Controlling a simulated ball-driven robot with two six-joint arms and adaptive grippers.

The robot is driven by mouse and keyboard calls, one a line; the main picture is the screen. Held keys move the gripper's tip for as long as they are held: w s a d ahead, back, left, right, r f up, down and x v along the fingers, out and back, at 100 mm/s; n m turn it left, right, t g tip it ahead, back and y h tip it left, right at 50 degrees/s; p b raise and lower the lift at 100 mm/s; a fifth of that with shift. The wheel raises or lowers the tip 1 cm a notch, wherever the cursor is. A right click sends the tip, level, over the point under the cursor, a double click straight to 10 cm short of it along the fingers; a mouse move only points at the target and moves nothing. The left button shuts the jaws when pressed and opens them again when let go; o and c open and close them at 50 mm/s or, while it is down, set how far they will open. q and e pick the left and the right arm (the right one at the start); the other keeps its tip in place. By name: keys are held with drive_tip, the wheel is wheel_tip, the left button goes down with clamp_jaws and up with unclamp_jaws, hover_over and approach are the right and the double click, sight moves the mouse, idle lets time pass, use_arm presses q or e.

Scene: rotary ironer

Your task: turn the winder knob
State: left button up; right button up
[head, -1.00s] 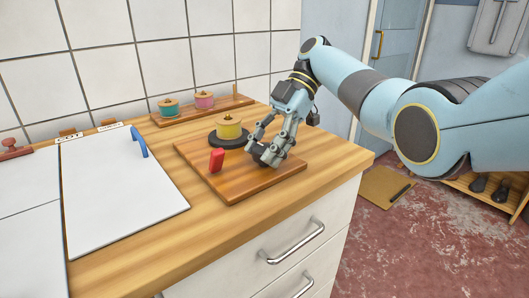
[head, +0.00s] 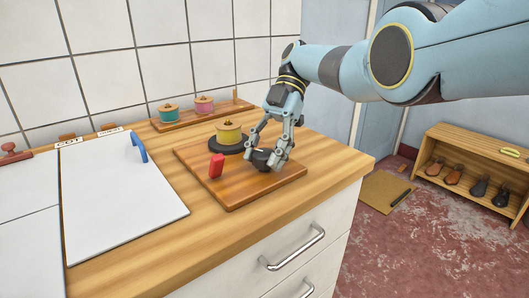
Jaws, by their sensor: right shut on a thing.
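The winder is a wooden board (head: 235,191) on the counter, with a yellow spool (head: 228,133) on a black round base, a red lever (head: 216,166) at the front left and a black knob (head: 262,158) at the right. My right gripper (head: 266,158) comes down from above and is shut on the black knob, with a finger on either side. The fingers partly cover the knob. My left gripper is not in view.
A rack (head: 188,119) with a teal and a pink spool stands behind, by the tiled wall. A white board (head: 120,195) with a blue handle (head: 139,148) lies left. Drawers (head: 290,250) are below the counter edge. A shoe shelf (head: 470,165) stands at the right.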

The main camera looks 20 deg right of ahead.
drive_tip(key=o, duration=1.2)
